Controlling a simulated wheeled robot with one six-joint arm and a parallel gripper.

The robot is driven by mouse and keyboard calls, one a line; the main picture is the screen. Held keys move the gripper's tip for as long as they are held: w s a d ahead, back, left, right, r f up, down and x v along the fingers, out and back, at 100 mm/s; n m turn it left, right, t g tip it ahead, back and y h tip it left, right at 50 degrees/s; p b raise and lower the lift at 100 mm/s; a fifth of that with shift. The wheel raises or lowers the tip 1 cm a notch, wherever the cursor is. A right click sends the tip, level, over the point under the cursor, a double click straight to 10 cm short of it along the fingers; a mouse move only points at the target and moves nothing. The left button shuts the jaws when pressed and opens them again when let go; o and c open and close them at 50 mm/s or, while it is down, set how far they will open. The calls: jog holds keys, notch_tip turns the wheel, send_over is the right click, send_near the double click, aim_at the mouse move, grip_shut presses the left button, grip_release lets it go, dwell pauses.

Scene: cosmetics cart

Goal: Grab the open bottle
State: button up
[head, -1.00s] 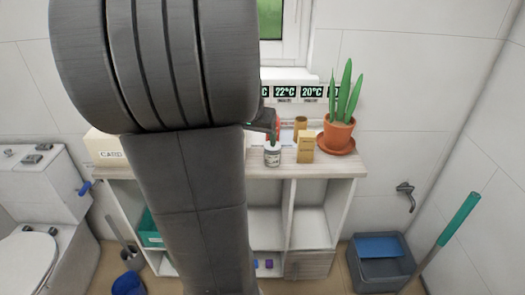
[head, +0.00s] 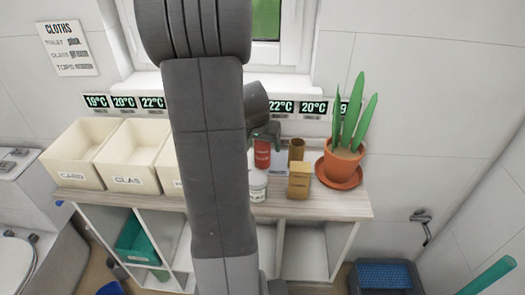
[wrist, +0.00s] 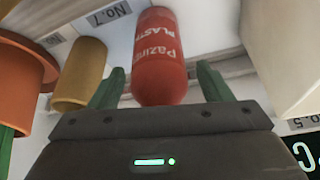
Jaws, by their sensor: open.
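A red bottle (head: 262,155) with white lettering stands on the cart's wooden top. It also shows in the wrist view (wrist: 160,60), where its near end lies between the green fingers of my gripper (wrist: 158,88). My gripper (head: 266,132) is open, with a visible gap to the left finger; I cannot tell whether the right finger touches the bottle. A tan cylinder (head: 297,149) stands to the right and also shows in the wrist view (wrist: 80,75). A white jar (head: 257,187) stands in front. I cannot tell which container is open.
A tan box (head: 299,180) stands right of the jar, and a potted plant (head: 342,162) in an orange pot fills the right end. Cream bins (head: 128,155) stand at the left. The wall and window sill (head: 150,86) are close behind. My arm hides the middle.

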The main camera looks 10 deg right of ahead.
jog(key=c, duration=1.1)
jog(key=shift+o, duration=0.2)
